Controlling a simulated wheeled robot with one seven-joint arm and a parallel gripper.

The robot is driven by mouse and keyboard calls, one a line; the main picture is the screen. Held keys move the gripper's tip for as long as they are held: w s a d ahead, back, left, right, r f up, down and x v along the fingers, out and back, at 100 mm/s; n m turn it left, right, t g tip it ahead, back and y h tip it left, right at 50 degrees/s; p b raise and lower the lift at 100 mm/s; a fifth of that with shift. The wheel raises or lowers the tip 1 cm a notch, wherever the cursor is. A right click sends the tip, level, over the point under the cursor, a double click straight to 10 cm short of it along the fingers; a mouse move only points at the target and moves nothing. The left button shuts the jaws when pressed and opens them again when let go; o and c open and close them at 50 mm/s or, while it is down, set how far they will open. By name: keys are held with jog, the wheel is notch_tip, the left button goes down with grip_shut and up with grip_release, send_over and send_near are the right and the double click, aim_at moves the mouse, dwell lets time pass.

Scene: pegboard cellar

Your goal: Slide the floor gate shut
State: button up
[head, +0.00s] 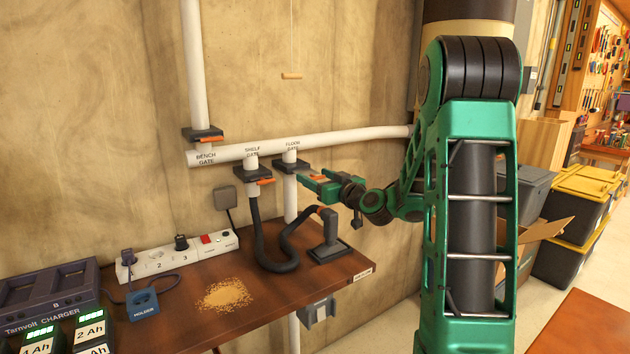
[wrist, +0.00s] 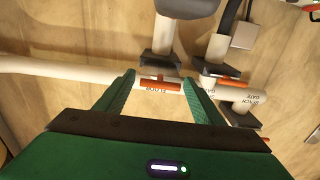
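The floor gate (head: 290,166) is a dark block on the white vertical pipe under the FLOOR GATE label. Its orange slide tab (head: 317,178) sticks out on the right side. My gripper (head: 313,186) is right at this tab, with green fingers pointing left toward the gate. In the wrist view, my gripper (wrist: 160,78) is open, with the floor gate's orange tab (wrist: 152,83) showing between the fingertips and a gap on both sides. The dark floor gate body (wrist: 160,59) lies just beyond. I cannot tell whether either finger touches the tab.
The shelf gate (head: 251,174) with its orange tab and the bench gate (head: 203,134) are to the left. A black hose (head: 257,225) hangs below the shelf gate. The workbench (head: 330,270) below holds a power strip (head: 175,257), sawdust (head: 223,294) and a charger (head: 48,297).

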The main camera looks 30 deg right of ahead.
aim_at(311, 175)
jog(key=c, duration=1.2)
jog(key=shift+w+a, duration=0.1)
jog(key=shift+w, duration=1.45)
jog(key=o, duration=1.2)
jog(key=shift+o, duration=0.2)
jog(key=shift+s, duration=0.1)
jog(key=s, duration=1)
jog(key=shift+s, duration=0.3)
jog(key=shift+o, duration=0.2)
